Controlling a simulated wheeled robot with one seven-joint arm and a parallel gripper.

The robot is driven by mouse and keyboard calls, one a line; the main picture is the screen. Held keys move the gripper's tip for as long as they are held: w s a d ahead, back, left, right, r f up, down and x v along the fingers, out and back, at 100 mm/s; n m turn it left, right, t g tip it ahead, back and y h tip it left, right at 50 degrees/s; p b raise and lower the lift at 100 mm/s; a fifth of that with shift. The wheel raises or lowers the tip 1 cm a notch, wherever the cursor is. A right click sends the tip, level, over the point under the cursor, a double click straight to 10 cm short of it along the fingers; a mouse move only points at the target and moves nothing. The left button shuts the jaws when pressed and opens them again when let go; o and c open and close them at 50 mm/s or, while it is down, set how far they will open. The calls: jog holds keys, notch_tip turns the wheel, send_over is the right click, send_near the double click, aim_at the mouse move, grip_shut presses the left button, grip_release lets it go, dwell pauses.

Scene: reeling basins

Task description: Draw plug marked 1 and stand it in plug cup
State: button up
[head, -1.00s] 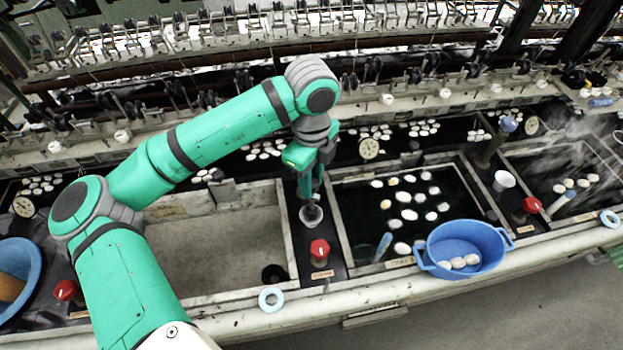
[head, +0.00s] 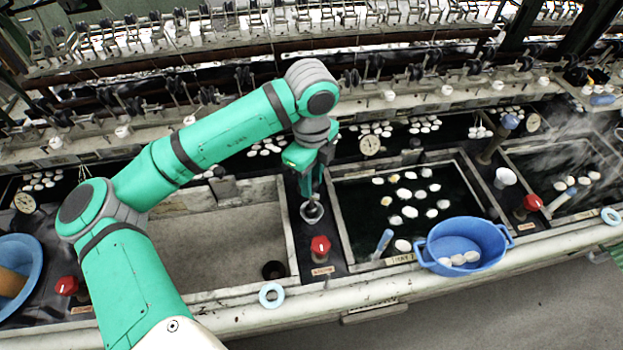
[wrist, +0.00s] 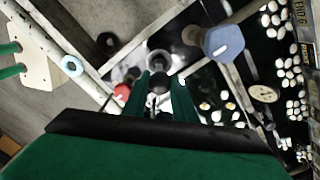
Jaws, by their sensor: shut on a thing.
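My gripper (head: 313,192) is above a pale plug cup (head: 312,214) on the dark strip between the two nearer basins. In the wrist view my gripper (wrist: 160,88) is shut on a small dark plug (wrist: 160,80). The cup (wrist: 158,57) lies just beyond the fingertips there, with a dark inside. The plug looks to be at or in the cup's mouth; I cannot tell whether it rests on the bottom. No number on the plug is readable.
A red knob (head: 320,246) stands close in front of the cup. A blue-capped post (wrist: 223,42) is near it in the wrist view. The left basin (head: 225,250) looks empty, with a dark ring (head: 273,270). A blue tub (head: 462,240) sits at the right basin's front edge.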

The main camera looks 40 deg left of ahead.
jog(key=shift+f, duration=0.65)
dwell(0.3)
jog(key=o, duration=1)
jog(key=shift+s, duration=0.1)
jog(key=shift+c, duration=0.2)
notch_tip(320, 180, up, 11)
jog(key=shift+f, duration=0.1)
